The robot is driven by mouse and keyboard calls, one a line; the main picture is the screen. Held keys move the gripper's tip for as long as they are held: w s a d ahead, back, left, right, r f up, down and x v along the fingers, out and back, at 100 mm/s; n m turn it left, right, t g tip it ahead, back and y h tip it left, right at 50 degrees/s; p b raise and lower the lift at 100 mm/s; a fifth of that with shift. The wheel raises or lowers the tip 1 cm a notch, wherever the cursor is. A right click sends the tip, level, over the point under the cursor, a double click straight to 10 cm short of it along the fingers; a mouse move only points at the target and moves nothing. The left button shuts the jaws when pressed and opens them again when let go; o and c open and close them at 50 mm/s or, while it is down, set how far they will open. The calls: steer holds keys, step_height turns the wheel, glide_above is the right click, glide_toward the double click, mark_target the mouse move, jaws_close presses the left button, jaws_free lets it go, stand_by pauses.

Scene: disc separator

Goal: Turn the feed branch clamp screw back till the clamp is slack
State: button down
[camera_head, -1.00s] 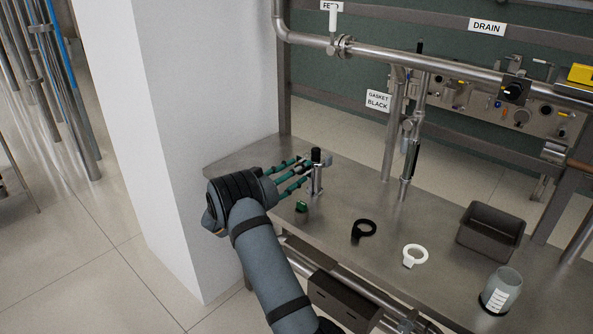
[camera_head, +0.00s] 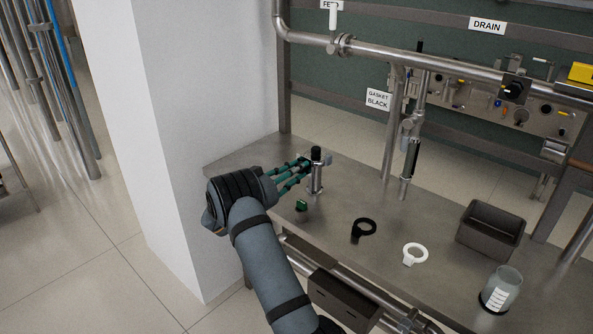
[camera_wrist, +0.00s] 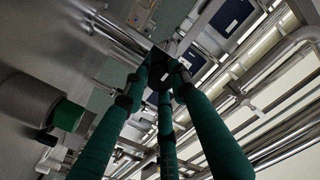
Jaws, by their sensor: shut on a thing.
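My gripper (camera_head: 304,164) has green fingers and reaches in from the left, low over the bench beside an upright metal branch with a black top (camera_head: 316,155). In the wrist view, the fingertips (camera_wrist: 160,72) come together around a small dark knob (camera_wrist: 158,76), apparently the clamp screw. They are shut on it. The clamp body and the screw thread are mostly hidden behind the fingers and the branch, so I cannot tell how tight the clamp is. The sign reading FEED (camera_head: 328,5) is at the top of the head view, cut by a white handle.
A green-topped metal piece (camera_head: 301,207) stands close below the fingers; it also shows in the wrist view (camera_wrist: 67,115). A white pillar (camera_head: 190,120) stands left.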

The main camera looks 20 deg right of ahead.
steer(key=shift+n+b, duration=0.5)
steer(key=shift+b, duration=0.45)
steer(key=shift+w+a+n+b, duration=0.1)
steer(key=shift+n+b, duration=1.15)
steer(key=shift+n, duration=6.9)
steer(key=shift+a+n+b, duration=0.1)
steer(key=shift+n+b, duration=1.15)
steer(key=shift+n, duration=6.9)
steer(key=shift+f, duration=0.1)
